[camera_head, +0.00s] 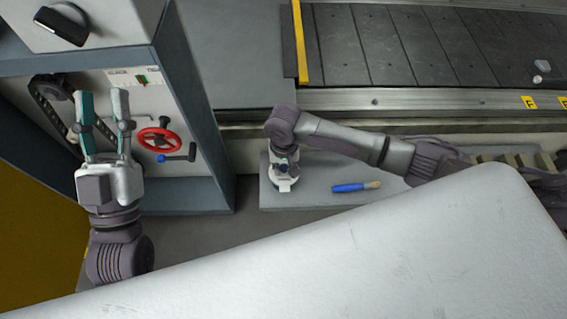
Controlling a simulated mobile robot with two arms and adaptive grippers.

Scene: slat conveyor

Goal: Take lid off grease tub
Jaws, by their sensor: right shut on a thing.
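My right gripper (284,184) points down over the left end of the grey bench (320,197). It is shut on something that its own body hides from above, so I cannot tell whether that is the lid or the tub. No grease tub or lid shows clearly anywhere in view. My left gripper (103,92) points up the picture in front of the open cabinet, its two teal-lined fingers apart with nothing between them.
A brush with a blue handle (350,187) lies on the bench, right of my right gripper. The cabinet (190,110) holds a red handwheel (159,140) and a blue-knobbed lever (177,156). The slat conveyor (410,45) runs behind. A black knob (61,24) sits on the cabinet top.

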